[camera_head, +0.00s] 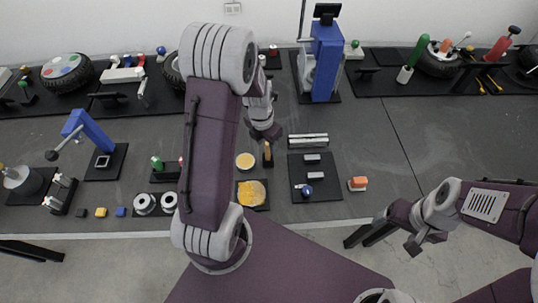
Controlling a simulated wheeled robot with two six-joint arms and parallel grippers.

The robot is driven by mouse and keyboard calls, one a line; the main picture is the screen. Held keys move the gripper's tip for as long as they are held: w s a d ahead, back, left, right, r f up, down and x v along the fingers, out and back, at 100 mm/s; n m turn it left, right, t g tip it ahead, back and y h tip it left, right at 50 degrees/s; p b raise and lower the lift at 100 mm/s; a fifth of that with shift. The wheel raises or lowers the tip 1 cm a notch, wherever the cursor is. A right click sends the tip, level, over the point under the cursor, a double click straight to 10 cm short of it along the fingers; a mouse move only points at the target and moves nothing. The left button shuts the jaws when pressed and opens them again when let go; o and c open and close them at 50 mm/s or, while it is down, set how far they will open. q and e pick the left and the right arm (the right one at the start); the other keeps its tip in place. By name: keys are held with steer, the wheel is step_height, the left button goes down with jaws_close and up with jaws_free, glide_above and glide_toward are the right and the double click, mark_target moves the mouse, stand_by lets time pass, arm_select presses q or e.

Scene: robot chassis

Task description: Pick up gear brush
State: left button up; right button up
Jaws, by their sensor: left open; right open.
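I cannot tell for sure which thing is the gear brush. A small brown upright piece (268,155) stands on the table just below my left gripper, beside a round yellow-topped item (245,161). A small orange block with a pale lower part (358,183) lies alone to the right. My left gripper (269,132) is open and points down above the brown piece, partly behind my own arm. No object shows in it. My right gripper (413,244) is open and empty, low at the right, in front of the table edge.
A dark mat (330,165) with small metal parts lies right of the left gripper. A yellow-filled tray (252,194) is nearer. A blue press (326,62) stands behind, and a blue stand (92,132) is at the left.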

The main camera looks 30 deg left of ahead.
mark_target(268, 150)
arm_select(q)
steer(key=f, duration=0.2)
steer(key=w+f, duration=0.1)
steer(key=f, duration=0.3)
steer(key=shift+w, duration=0.3)
steer(key=shift+s+r, duration=0.1)
jaws_close()
